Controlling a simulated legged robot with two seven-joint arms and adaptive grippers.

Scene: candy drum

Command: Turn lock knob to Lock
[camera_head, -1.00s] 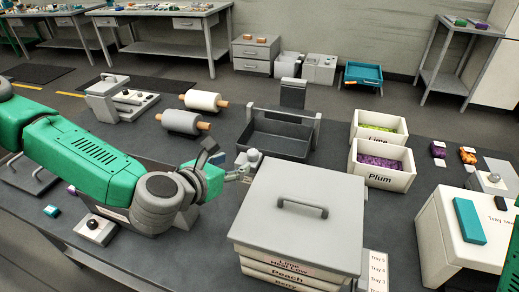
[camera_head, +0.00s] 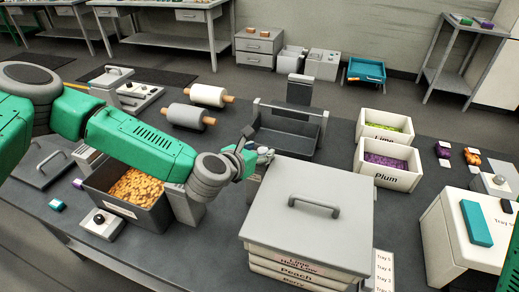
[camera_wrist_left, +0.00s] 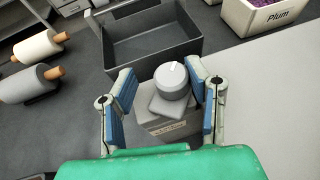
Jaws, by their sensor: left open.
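The lock knob (camera_wrist_left: 172,80) is a round grey knob with a white mark on top. It sits on a grey box (camera_wrist_left: 168,122) with a small, unreadable label. In the left wrist view my left gripper (camera_wrist_left: 160,70) is open, with one blue-padded finger on each side of the knob and visible gaps between. In the head view my left gripper (camera_head: 257,157) is just behind the left corner of the lidded tray stack; the knob is hard to make out there. My right gripper is not in view.
The lidded tray stack (camera_head: 310,215) stands close to the right of my left gripper. An empty dark bin (camera_head: 285,142) lies behind. Lime (camera_head: 383,138) and Plum (camera_head: 388,179) boxes stand further right. A bin of orange candy (camera_head: 110,203) is under my left arm.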

